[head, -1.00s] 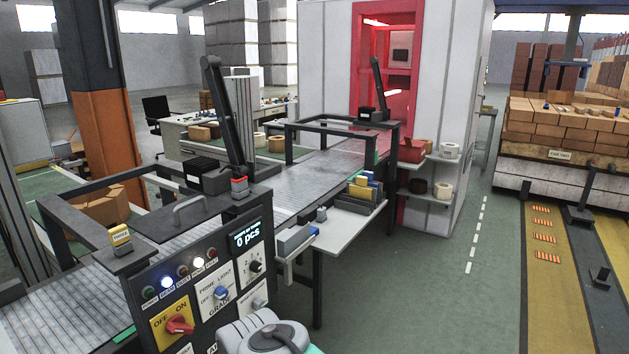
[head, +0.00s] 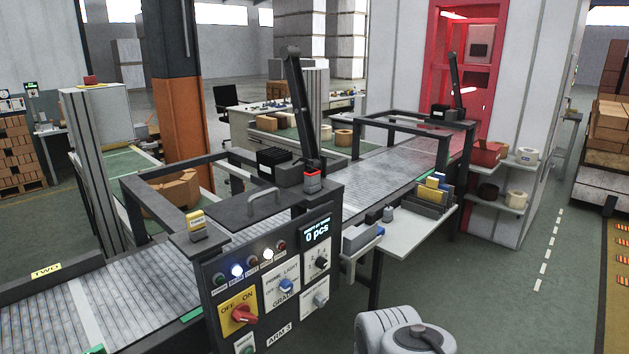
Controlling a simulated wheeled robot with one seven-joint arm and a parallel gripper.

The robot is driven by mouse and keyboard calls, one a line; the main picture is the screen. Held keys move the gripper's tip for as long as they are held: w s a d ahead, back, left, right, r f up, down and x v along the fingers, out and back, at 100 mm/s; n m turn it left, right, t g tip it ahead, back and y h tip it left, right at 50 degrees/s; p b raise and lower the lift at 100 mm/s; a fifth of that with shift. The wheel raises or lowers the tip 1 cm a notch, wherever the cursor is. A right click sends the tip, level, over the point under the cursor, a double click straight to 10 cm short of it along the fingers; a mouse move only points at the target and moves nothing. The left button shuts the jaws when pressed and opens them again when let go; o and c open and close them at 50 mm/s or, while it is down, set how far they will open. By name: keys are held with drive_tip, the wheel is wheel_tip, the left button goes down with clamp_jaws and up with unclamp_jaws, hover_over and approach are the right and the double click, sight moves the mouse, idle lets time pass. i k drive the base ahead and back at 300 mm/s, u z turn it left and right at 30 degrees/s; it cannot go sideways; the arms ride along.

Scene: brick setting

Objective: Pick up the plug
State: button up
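I cannot make out a plug for certain in the head view. Small items that I cannot identify lie on the far desk (head: 290,105). A small red-topped piece (head: 312,182) stands on the machine's control box, and a small grey piece (head: 388,213) stands by the conveyor's side shelf. Neither is clearly a plug. A white and grey rounded part of my own arm shows at the bottom centre. My gripper is not in view.
The control box (head: 270,280) with knobs and lights stands close in front, beside a roller conveyor (head: 130,300). A white side shelf (head: 415,235) holds trays and folders. Wall shelves (head: 500,200) carry tape rolls. Green floor (head: 500,310) is open at the right.

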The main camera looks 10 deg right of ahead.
sight(312, 177)
drive_tip(key=z, duration=1.35)
drive_tip(key=i, duration=1.4)
drive_tip(key=u, duration=1.9)
